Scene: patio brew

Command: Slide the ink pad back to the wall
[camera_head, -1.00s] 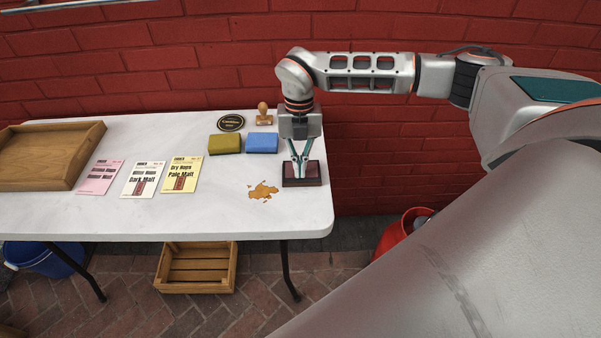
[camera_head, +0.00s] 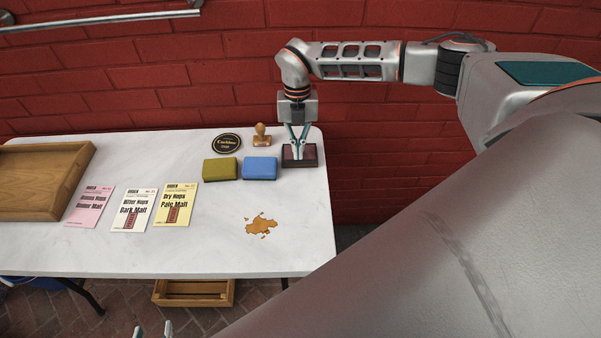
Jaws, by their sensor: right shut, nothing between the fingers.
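The ink pad (camera_head: 312,161), a dark reddish-brown box, lies flat near the back right corner of the white table (camera_head: 215,257). It is just right of the blue sponge, close to the red brick wall (camera_head: 375,160). My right gripper (camera_head: 299,157) points down with its fingertips at the top of the pad. It is shut with nothing between its fingers and hides part of the pad. My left gripper (camera_head: 153,332) shows only as two fingertips, spread apart and empty, at the bottom edge of the view.
The blue sponge (camera_head: 259,168), an olive sponge (camera_head: 220,168), a wooden stamp (camera_head: 262,136) and a round black coaster (camera_head: 227,144) sit nearby. A crate (camera_head: 193,292) is below.

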